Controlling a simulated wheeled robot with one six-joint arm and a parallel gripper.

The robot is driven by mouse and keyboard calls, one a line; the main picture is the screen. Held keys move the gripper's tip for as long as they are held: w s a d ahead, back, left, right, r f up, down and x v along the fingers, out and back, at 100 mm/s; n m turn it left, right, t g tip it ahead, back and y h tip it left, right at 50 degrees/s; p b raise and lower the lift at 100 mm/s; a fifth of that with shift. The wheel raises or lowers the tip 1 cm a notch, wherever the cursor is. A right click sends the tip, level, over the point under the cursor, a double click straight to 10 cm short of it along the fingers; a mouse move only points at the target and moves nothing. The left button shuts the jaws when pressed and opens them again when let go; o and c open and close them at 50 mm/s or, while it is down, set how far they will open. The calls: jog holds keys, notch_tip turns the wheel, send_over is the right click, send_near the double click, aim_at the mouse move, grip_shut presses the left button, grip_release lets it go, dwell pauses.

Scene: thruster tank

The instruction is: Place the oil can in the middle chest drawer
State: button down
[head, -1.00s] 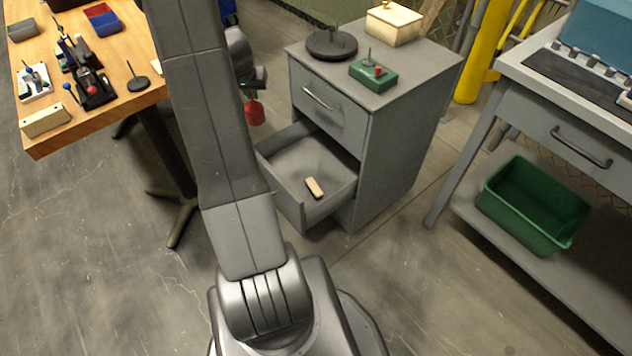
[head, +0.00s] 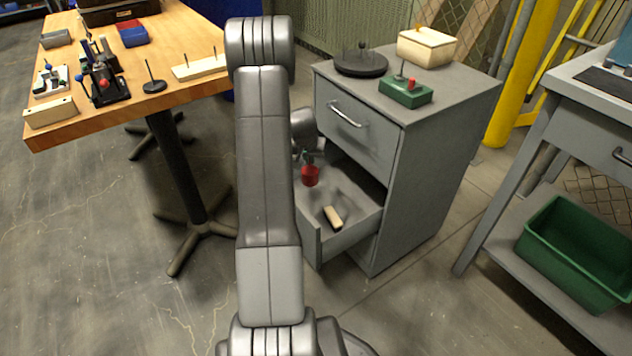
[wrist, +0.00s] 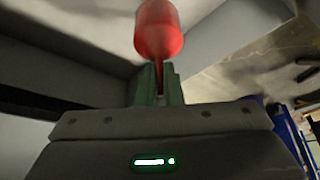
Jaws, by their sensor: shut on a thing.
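The red oil can (head: 310,176) hangs from my gripper (head: 308,158), over the open middle drawer (head: 352,236) of the grey chest (head: 430,165). In the wrist view my gripper (wrist: 159,82) is shut on the thin stem of the oil can (wrist: 158,30). The can looks apart from the drawer floor and walls, though the exact height is hard to tell. My arm hides the drawer's left part in the head view.
A pale block (head: 332,217) lies in the drawer. A closed drawer with a handle (head: 348,114) is above it. A dark round stand (head: 361,64), green box (head: 406,92) and cream box (head: 426,47) are on the chest top. A wooden table (head: 190,88) is at left.

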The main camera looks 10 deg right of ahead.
aim_at(309, 168)
notch_tip(309, 168, down, 6)
jog(key=shift+r+b, duration=0.1)
jog(key=shift+b, duration=0.75)
jog(key=c, duration=1.6)
grip_release()
jog(key=shift+r, duration=0.2)
jog(key=p+v, duration=0.3)
jog(key=v, duration=0.8)
jog(key=shift+s+a+r, duration=0.1)
jog(key=shift+s+r, duration=0.1)
jog(key=shift+r, duration=0.1)
